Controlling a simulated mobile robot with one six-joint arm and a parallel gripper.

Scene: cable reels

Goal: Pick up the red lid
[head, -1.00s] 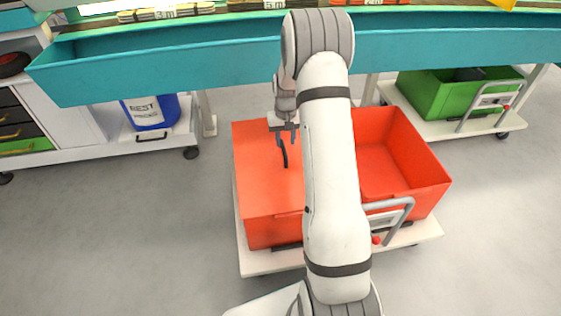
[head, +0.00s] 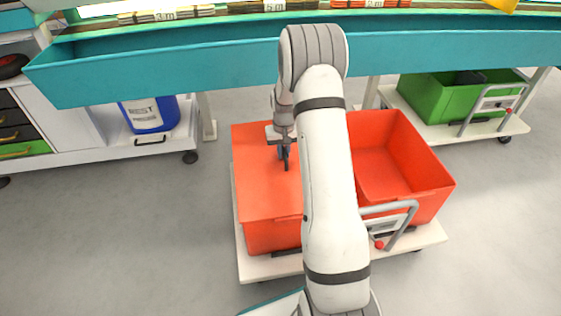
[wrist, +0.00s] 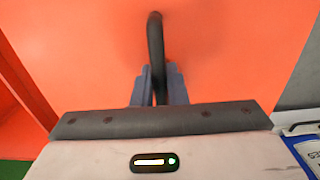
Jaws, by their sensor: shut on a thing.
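The red lid (head: 262,185) lies flat over the left part of the red crate (head: 400,165), and the crate's right part is open. The lid fills most of the wrist view (wrist: 90,45). A black handle (wrist: 155,40) stands up from the lid. My gripper (head: 285,158) is over the lid, with its fingers (wrist: 158,88) shut on the handle in the wrist view. My arm hides the middle of the crate in the head view.
The crate stands on a white trolley (head: 262,268) with a grey push bar (head: 400,208). A teal trough (head: 160,68) runs behind. A green crate (head: 440,95) on another trolley stands at the back right. Grey floor is clear at the left.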

